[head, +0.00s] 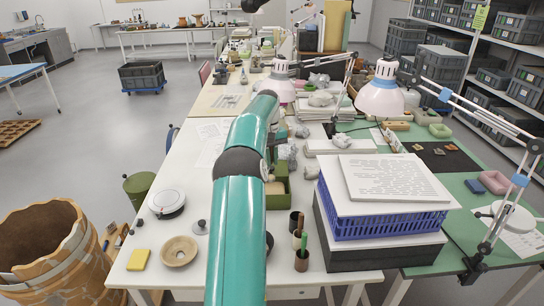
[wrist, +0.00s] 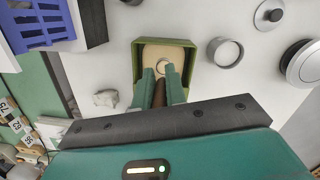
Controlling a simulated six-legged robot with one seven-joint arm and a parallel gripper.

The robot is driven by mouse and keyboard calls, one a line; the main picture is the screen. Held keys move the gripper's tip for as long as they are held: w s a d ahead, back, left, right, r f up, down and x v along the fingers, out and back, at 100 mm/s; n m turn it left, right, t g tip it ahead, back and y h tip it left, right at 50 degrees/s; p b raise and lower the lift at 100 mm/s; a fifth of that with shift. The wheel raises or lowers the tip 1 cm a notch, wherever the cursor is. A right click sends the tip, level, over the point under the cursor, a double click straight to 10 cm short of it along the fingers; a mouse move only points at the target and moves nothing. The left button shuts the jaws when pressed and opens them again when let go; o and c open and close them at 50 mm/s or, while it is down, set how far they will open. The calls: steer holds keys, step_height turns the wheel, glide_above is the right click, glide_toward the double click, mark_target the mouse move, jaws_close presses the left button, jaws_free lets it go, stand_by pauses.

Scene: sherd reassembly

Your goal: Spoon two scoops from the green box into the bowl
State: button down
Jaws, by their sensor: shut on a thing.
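The green box (wrist: 139,72) lies ahead of my gripper in the wrist view, with pale tan material (wrist: 163,52) inside. In the head view the green box (head: 284,198) is partly hidden behind my arm. My gripper (wrist: 161,75) is shut on a brown handle (wrist: 158,97), seemingly the spoon's. A small round end, seemingly the spoon's scoop, shows between the fingertips over the tan material; whether it touches is unclear. A grey round bowl (wrist: 225,52) stands to the right of the box in the wrist view. My gripper is hidden in the head view.
A thick tan ring-shaped dish (head: 179,251), a yellow block (head: 138,260) and a round white-topped thing (head: 167,204) lie at left. A blue basket (head: 385,222) on a dark box stands at right. A grey lump (wrist: 105,98) lies near the box.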

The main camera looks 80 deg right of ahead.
steer(key=shift+s+a, duration=0.6)
steer(key=shift+a, duration=11.2)
steer(key=w+a+f+m+g+h, duration=0.1)
steer(key=w+a+f+g+h, duration=0.1)
steer(key=w+f+g, duration=0.8)
steer(key=f+g, duration=0.1)
steer(key=g, duration=0.2)
steer(key=shift+w+a+g+h, duration=0.15)
steer(key=shift+g+h, duration=0.25)
